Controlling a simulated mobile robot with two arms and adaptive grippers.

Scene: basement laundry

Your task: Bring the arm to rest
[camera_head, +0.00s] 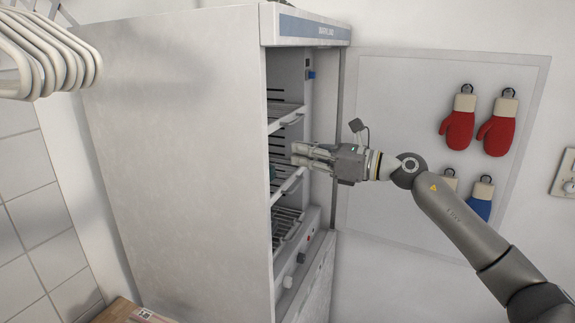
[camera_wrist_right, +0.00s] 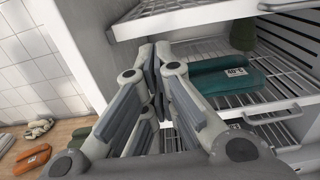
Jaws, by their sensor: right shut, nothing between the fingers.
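My right gripper (camera_head: 302,155) reaches in from the right in the head view, at the open front of a tall white cabinet (camera_head: 180,140) with wire shelves. In the right wrist view its fingers (camera_wrist_right: 155,75) are closed together with nothing between them. They are in front of a wire shelf (camera_wrist_right: 265,85). Whether the fingertips touch the shelf or cabinet edge I cannot tell. My right arm (camera_head: 455,215) is stretched out toward the cabinet. My left gripper is not in view.
A teal folded item (camera_wrist_right: 228,77) and a dark green item (camera_wrist_right: 243,35) are on the shelf. Red mittens (camera_head: 458,130) hang on a wall board at right. White hangers (camera_head: 45,60) hang at upper left. An orange item (camera_wrist_right: 32,158) lies on a wooden surface.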

